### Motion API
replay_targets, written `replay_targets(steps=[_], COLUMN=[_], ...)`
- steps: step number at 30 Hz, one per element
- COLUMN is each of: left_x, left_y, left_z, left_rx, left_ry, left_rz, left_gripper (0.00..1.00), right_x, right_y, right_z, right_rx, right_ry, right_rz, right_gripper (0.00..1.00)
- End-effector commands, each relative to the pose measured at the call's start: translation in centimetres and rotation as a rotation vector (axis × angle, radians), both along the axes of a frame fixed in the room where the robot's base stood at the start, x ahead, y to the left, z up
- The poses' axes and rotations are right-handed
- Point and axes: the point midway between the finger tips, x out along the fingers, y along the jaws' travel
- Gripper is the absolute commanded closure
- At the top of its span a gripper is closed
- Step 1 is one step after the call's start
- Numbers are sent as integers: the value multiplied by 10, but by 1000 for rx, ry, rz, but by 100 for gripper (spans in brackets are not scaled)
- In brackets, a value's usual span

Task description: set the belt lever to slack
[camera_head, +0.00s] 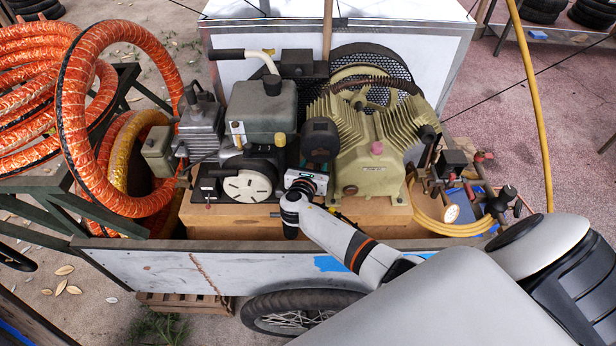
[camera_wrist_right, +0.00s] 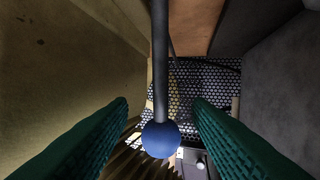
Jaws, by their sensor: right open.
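The lever (camera_wrist_right: 160,60) shows in the right wrist view as a dark rod ending in a blue ball knob (camera_wrist_right: 160,140). My right gripper (camera_wrist_right: 160,106) is open, with its green ribbed fingers on either side of the rod and knob. Gaps show on both sides, so neither finger appears to touch the lever. In the head view my right arm reaches over the cart edge to the middle of the compressor; the fingers and lever cannot be made out there. My left gripper is out of view.
The compressor's finned olive block (camera_head: 372,150) stands right of my right wrist, and a grey tank-topped engine (camera_head: 262,108) stands left. A perforated guard (camera_wrist_right: 205,90) lies behind the lever. Orange hose coils (camera_head: 75,190) fill the left; a yellow hose and gauge (camera_head: 451,213) lie right.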

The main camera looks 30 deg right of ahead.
Motion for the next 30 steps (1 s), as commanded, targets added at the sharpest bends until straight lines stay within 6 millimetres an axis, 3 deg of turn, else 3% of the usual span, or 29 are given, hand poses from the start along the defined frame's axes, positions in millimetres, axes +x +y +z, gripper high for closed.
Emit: replay_targets(steps=[6, 12, 18, 30], left_x=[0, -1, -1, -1], left_y=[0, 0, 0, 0], left_z=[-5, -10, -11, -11], left_rx=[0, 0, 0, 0], left_ry=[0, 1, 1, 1], left_rz=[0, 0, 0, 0], left_gripper=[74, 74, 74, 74], right_x=[-32, -53, -61, -61], right_y=[37, 61, 70, 70], right_z=[9, 16, 20, 21], right_rx=[5, 3, 2, 2], right_ry=[1, 4, 4, 4], right_rz=[4, 4, 3, 3], right_gripper=[55, 55, 55, 55])
